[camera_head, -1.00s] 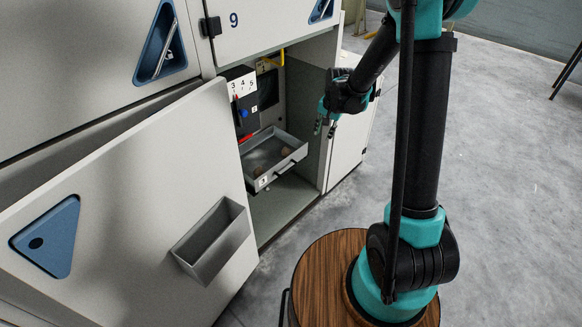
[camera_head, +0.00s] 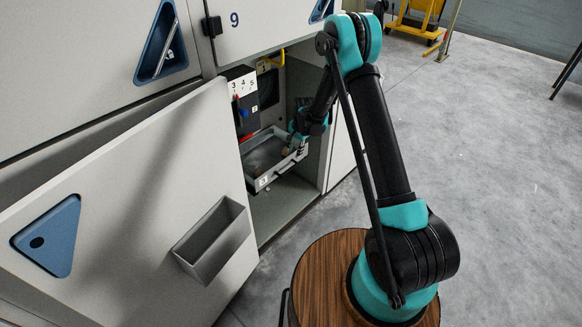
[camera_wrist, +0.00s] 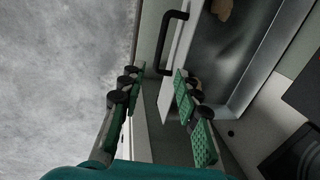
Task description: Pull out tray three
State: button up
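A shallow grey metal tray (camera_head: 262,153) juts out inside the open cabinet bay in the head view. Its front carries a small white label whose mark is too small to read surely. The wrist view shows the tray (camera_wrist: 262,75) with brownish lumps in it and a black bar handle (camera_wrist: 173,40) on its front. My gripper (camera_wrist: 157,84) is open and empty, its green-padded fingers on either side of a gap just short of the handle. In the head view my gripper (camera_head: 297,137) is at the tray's right front corner and partly hides the handle.
The large cabinet door (camera_head: 120,200) stands open at left, with a grey bin (camera_head: 212,240) fixed to it. A dark switch panel (camera_head: 246,112) sits above the tray, under a plate marked 3 4 5. The right bay wall (camera_head: 339,145) is close to my arm.

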aim_at(291, 169)
jog(key=f, duration=0.4)
jog(key=w+a+f, duration=0.1)
jog(key=f, duration=0.7)
jog(key=shift+w+a, duration=0.25)
jog(key=shift+a, duration=0.15)
jog(key=shift+c, duration=0.3)
grip_shut()
